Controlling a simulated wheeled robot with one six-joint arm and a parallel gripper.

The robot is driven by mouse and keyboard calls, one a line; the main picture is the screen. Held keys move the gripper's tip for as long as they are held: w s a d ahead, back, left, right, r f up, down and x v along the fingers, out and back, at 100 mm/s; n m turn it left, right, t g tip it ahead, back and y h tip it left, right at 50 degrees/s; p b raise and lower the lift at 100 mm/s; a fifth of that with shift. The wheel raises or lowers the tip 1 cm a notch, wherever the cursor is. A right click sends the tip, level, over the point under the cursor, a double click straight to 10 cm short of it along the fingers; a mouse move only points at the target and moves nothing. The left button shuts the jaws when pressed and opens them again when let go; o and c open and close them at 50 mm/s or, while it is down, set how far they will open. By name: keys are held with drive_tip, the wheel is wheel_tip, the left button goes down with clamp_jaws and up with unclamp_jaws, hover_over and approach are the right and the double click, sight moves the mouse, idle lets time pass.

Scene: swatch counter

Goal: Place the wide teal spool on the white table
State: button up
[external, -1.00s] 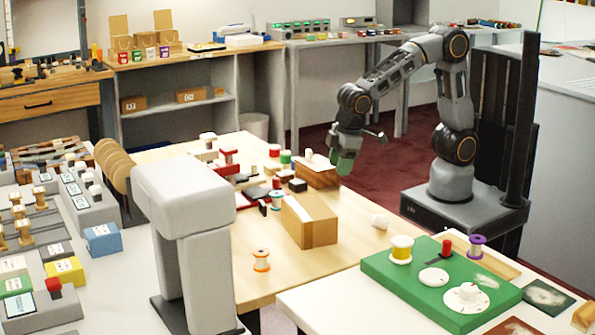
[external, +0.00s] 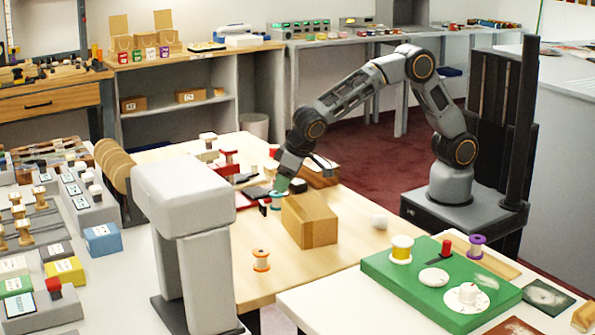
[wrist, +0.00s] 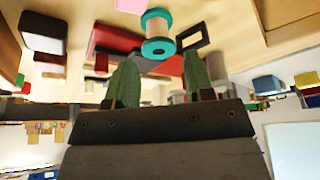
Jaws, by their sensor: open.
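The teal spool (external: 277,204), with teal rims and a pale middle, stands on the wooden table beside the brown box. In the wrist view the spool (wrist: 158,32) shows just beyond my fingertips, roughly centred between them. My gripper (external: 283,184) is over the spool and partly covers it in the external view. Its two green fingers (wrist: 160,75) are apart with nothing between them. A white table surface (external: 330,305) is at the front right, apart from the spool.
A brown box (external: 312,222) stands close to the right of the spool. Red and dark pieces (external: 235,170) lie behind it. An orange-rimmed spool (external: 261,260) is nearer the front. A green board (external: 395,275) with spools and knobs covers much of the white table.

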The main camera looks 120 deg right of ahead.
sight(278, 193)
drive_tip(key=shift+x, duration=2.85)
drive_tip(key=shift+s, duration=0.1)
drive_tip(key=shift+c, duration=0.5)
drive_tip(key=c, duration=0.5)
drive_tip(key=shift+c, duration=0.2)
